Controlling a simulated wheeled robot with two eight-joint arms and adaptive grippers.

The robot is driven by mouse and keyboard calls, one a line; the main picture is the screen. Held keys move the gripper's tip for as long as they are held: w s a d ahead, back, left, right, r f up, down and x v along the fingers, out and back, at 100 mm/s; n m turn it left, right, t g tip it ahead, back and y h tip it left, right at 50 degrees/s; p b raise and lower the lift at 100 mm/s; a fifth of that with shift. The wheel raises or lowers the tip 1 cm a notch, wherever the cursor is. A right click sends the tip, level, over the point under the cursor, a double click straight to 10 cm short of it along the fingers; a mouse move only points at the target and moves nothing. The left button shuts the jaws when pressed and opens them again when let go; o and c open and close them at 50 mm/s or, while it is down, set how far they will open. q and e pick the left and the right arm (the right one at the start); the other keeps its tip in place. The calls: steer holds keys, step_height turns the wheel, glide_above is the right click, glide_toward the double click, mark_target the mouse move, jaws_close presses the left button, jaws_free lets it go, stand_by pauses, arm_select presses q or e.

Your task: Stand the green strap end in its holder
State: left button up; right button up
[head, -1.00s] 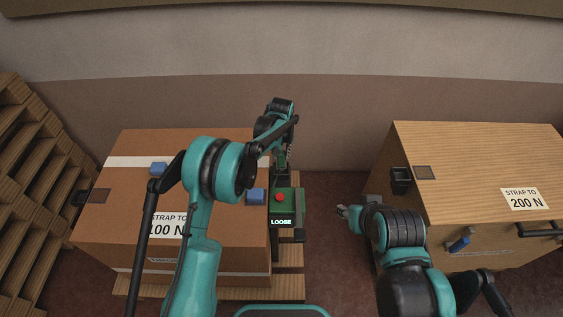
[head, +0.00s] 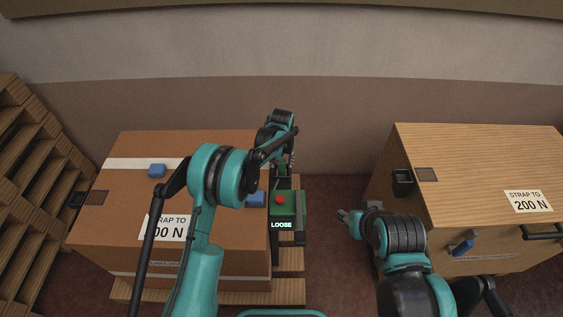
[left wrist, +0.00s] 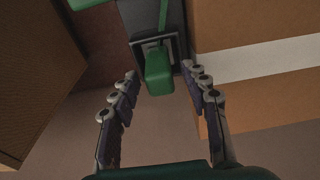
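In the left wrist view the green strap end (left wrist: 158,72) is a rounded green block standing in a dark square holder (left wrist: 150,45). A green strap (left wrist: 163,15) runs up from it. My left gripper (left wrist: 163,85) is open, its two fingers apart on either side of the strap end and not touching it. In the head view my left gripper (head: 283,172) is partly hidden behind the green box, which hides the strap end. My right gripper (head: 345,215) is away from this, beside the right carton; its fingertips are small and its opening is unclear.
A green box with a red button (head: 281,199) and a "LOOSE" display stands beside the brown left carton (head: 115,215). Bare floor (head: 330,260) lies between the cartons.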

arm_select(q)
steer(key=s+a+r+t+p, duration=0.1)
steer(key=s+a+r+p, duration=0.2)
steer(key=r, duration=0.8)
steer(key=s+a+r+p, duration=0.1)
steer(key=s+a+r, duration=0.3)
steer(key=r, duration=0.7)
steer(key=s+a+r+t, duration=0.1)
steer(key=s+a+r, duration=0.15)
steer(key=s, duration=0.25)
steer(key=s+a+r+t, duration=0.1)
steer(key=s+a+r, duration=0.1)
steer(key=s+r, duration=0.25)
steer(key=s+a+f+t, duration=0.1)
steer(key=s+a, duration=0.2)
steer(key=s, duration=0.6)
steer(key=s+a+f+t, duration=0.1)
steer(key=s+a+f, duration=0.1)
steer(key=s, duration=0.7)
steer(key=shift+a+f, duration=0.25)
steer(key=shift+a, duration=0.4)
